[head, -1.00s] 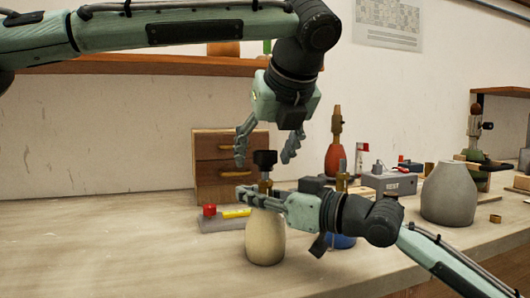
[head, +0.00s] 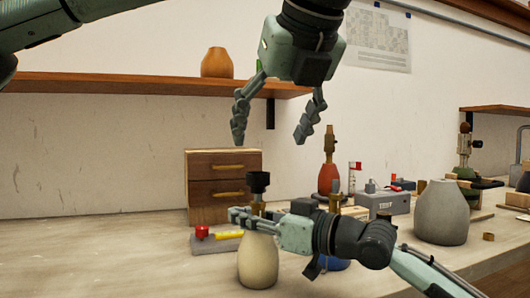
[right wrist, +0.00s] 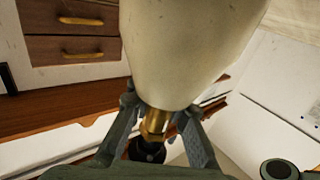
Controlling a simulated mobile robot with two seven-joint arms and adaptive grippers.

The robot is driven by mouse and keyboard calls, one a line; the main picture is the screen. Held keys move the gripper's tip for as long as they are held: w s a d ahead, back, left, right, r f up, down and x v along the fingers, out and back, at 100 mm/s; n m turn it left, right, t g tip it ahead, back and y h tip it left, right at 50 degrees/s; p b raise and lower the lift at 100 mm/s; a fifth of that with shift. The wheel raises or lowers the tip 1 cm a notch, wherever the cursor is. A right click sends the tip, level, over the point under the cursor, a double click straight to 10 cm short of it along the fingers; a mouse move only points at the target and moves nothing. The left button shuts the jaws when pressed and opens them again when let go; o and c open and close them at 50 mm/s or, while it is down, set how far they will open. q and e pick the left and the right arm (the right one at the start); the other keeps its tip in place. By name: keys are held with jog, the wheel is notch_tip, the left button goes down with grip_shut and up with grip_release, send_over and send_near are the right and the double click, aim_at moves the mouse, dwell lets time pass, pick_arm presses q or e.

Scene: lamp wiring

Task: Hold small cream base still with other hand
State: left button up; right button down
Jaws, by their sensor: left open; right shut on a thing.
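The small cream base (head: 258,262) stands upright on the bench in the head view, with a brass neck and a black socket (head: 259,181) on top. My right gripper (head: 240,217) reaches in from the right and is shut at the top of the base. In the right wrist view, the fingers sit on either side of the brass neck (right wrist: 155,124), with the cream body (right wrist: 185,50) beyond them. My left gripper (head: 270,122) is open and empty, pointing down in the air above and slightly right of the black socket, apart from it.
A wooden drawer box (head: 222,188) stands behind on the left. A grey block with a red button (head: 202,232) is beside the base. A red lamp base (head: 328,178), a grey test box (head: 383,203) and a large grey base (head: 442,212) stand to the right. The front left bench is clear.

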pick_arm(q)
jog(key=shift+s+d+r, duration=0.15)
jog(key=shift+s+r, duration=0.35)
pick_arm(e)
jog(key=c, duration=1.4)
grip_release()
jog(key=shift+o, duration=0.2)
